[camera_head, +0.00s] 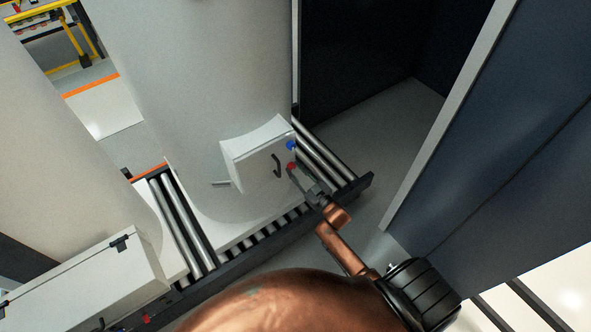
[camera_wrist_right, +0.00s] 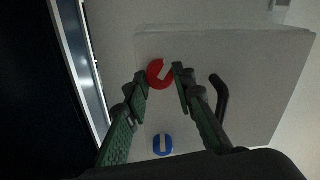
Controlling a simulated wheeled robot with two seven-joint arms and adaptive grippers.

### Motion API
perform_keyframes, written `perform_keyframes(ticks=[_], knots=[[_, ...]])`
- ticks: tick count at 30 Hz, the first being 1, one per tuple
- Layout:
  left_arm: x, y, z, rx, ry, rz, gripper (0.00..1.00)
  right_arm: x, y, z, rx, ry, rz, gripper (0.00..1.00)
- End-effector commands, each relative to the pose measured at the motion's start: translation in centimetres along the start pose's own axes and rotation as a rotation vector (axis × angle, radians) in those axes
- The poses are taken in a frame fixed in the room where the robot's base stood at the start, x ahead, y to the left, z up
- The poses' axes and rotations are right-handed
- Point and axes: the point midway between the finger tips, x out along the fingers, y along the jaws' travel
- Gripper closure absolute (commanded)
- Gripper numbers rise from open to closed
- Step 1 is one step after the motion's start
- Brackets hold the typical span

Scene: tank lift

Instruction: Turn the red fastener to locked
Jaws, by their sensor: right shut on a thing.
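The red fastener (camera_head: 291,166) is a round knob on the front of a white box on the large pale tank. In the right wrist view the red fastener (camera_wrist_right: 156,75) shows a pale slot slanting up to the right. My right gripper (camera_head: 296,173) is at it, with the fingertips (camera_wrist_right: 161,76) on either side, shut on the fastener. The fingers cover part of its rim. The blue fastener (camera_head: 291,145), also round, sits close by on the same face. In the right wrist view its pale slot runs along the picture's vertical (camera_wrist_right: 163,145). My left gripper is not in view.
A dark curved handle (camera_head: 277,165) is on the same box face (camera_head: 252,162), near my right fingers. The tank (camera_head: 200,80) stands on a roller conveyor (camera_head: 180,220). A dark panel (camera_head: 500,130) rises at right. A second white box (camera_head: 90,285) is at lower left.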

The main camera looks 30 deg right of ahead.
Motion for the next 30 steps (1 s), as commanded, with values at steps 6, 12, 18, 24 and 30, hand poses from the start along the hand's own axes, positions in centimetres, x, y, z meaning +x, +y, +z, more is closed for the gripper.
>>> perform_keyframes(ticks=[6,12,18,24,30], knots=[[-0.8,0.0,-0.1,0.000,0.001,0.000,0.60,0.0,-0.1,-0.1,0.205,0.005,0.004,1.00],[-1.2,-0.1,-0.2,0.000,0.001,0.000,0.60,0.0,0.0,-0.1,0.395,0.011,0.010,1.00],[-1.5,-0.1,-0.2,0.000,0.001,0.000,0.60,0.0,0.0,0.0,0.584,0.016,0.015,1.00],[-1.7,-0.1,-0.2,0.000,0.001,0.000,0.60,0.0,-0.1,0.0,0.755,0.021,0.019,1.00],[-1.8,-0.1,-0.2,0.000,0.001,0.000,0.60,0.0,0.0,0.1,0.890,0.025,0.023,1.00]])
